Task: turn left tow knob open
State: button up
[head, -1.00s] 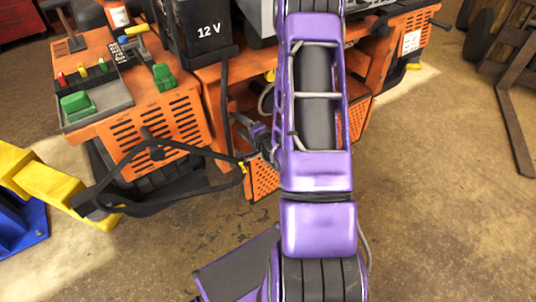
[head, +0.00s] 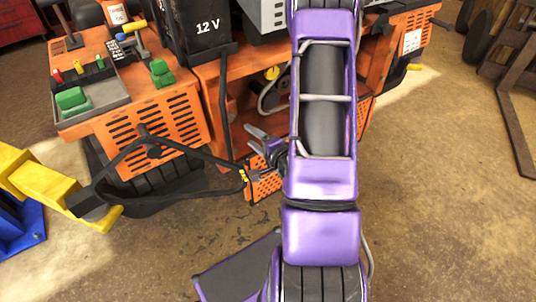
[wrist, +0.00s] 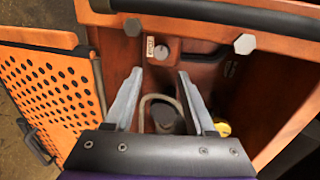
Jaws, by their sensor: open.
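My gripper (wrist: 158,74) is open and empty, its two grey fingers reaching into an open orange compartment in the wrist view. It also shows in the head view (head: 260,138), beside the mower. A small grey round knob (wrist: 162,50) sits on the back wall, beyond and between the fingertips, next to a small white label (wrist: 150,46). A yellow knob-like part (wrist: 222,129) is lower right, partly behind the right finger; a yellow round part (head: 271,73) shows in the head view. I cannot tell which is the left tow knob.
A perforated orange panel (wrist: 50,85) hangs open at left. Hex bolt heads (wrist: 245,44) and a dark bar (wrist: 230,12) border the compartment top. A bent tube (wrist: 160,100) lies between the fingers.

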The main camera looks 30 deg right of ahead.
jog(key=s+p, duration=0.4)
jog(key=s, duration=0.3)
jog(key=shift+s+d, duration=0.15)
jog(key=shift+s, duration=0.05)
dwell(0.7)
jog(key=w+f+m+t, duration=0.1)
jog(key=w+m, duration=0.5)
jog(key=w, duration=0.1)
jog(key=w+f+m+t, duration=0.1)
jog(key=w+m, duration=0.5)
jog(key=m, duration=0.1)
jog(key=w+f+m, duration=0.1)
jog(key=w+m, duration=0.5)
jog(key=w, duration=0.1)
jog(key=shift+w+f+m+t, duration=0.3)
jog(key=shift+w+f+t, duration=0.05)
jog(key=shift+t, duration=0.05)
